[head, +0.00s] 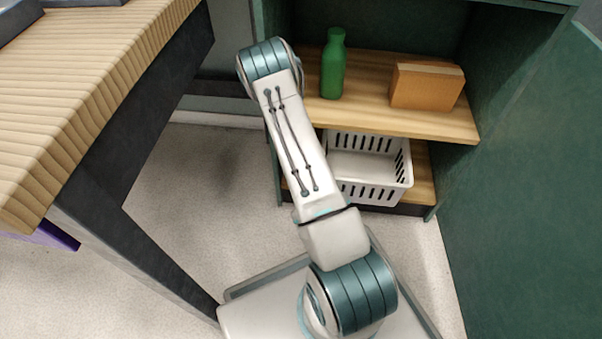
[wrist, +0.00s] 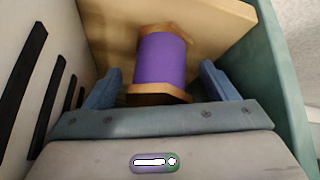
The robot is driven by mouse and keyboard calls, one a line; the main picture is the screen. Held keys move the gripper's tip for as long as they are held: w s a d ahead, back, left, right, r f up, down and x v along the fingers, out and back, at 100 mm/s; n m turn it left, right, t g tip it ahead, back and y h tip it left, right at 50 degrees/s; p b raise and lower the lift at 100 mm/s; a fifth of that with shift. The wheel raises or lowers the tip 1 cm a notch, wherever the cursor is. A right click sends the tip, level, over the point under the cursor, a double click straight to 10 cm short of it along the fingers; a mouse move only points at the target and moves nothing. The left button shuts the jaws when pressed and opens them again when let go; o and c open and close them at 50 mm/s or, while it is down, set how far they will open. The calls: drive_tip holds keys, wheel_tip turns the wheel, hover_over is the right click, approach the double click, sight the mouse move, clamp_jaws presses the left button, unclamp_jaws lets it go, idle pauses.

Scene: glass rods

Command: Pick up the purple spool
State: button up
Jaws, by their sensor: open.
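The purple spool (wrist: 161,60) shows in the wrist view, with purple winding between wooden end flanges. It stands on a light wooden shelf board (wrist: 212,14). My gripper (wrist: 160,82) is open, with one blue-grey finger on each side of the spool's near end. A gap shows between the spool and each finger in the picture, and I cannot tell the depth exactly. In the head view the spool and my gripper are hidden behind my arm and the shelf.
A white slotted basket (head: 368,190) stands on the lower shelf; its slotted wall (wrist: 38,75) is close on the left in the wrist view. A green bottle (head: 333,66) and a cardboard box (head: 427,87) stand on the shelf above. A wooden-topped table (head: 90,75) is at the left.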

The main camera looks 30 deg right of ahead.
drive_tip(key=shift+w, duration=0.1)
drive_tip(key=c, duration=1.2)
